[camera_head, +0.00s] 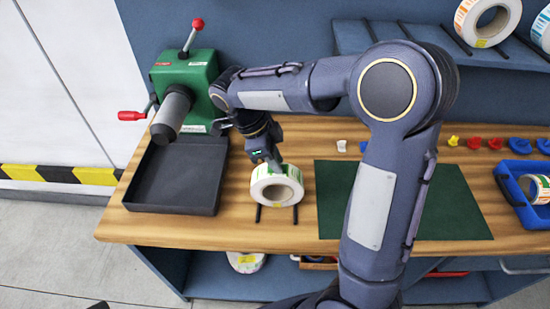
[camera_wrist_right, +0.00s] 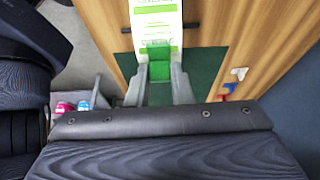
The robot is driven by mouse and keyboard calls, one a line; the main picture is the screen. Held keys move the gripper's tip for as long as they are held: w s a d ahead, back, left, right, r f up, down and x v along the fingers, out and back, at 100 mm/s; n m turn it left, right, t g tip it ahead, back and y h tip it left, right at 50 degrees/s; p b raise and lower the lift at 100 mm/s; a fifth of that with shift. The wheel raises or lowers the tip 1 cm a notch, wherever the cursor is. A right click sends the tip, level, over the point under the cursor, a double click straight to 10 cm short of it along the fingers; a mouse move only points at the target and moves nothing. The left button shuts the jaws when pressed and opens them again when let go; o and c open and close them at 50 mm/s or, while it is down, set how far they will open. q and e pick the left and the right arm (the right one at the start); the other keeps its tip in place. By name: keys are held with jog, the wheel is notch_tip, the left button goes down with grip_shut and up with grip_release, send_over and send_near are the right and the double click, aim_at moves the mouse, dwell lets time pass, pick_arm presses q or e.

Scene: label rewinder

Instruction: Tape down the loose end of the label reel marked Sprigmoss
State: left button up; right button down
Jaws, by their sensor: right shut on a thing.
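A white label reel with green print (camera_head: 276,191) rests on two black rods on the wooden bench, left of the dark green mat. Its name is too small to read. Its green-printed face also shows at the top of the right wrist view (camera_wrist_right: 157,22). My right gripper (camera_head: 268,160) is at the reel's upper side, pointing down. In the right wrist view its fingers (camera_wrist_right: 158,72) are shut on a small green piece (camera_wrist_right: 159,62), which lies against or just at the reel's printed face; I cannot tell which. The loose end is not clear. My left gripper is out of view.
A green machine (camera_head: 198,72) with red-knobbed handles stands behind a black tray (camera_head: 178,207). Small coloured pieces line the bench's back right. A blue crate (camera_head: 508,192) holds another reel (camera_head: 540,188). More reels sit on the upper shelf (camera_head: 380,38). The mat (camera_head: 465,205) is bare.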

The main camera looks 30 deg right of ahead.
jog(key=shift+f, duration=0.1)
jog(key=c, duration=1.2)
grip_release()
jog(key=v, duration=0.8)
jog(key=s+f+n+t+y, duration=0.2)
jog(key=s+n+t+y, duration=0.1)
jog(key=s+n, duration=0.6)
jog(key=s+a+f+n+t+y, duration=0.1)
jog(key=s+f+n+t+y, duration=0.2)
jog(key=s+n, duration=0.7)
jog(key=n+t+y, duration=0.1)
jog(key=n+t, duration=0.1)
jog(key=n, duration=0.1)
jog(key=shift+n+y, duration=0.3)
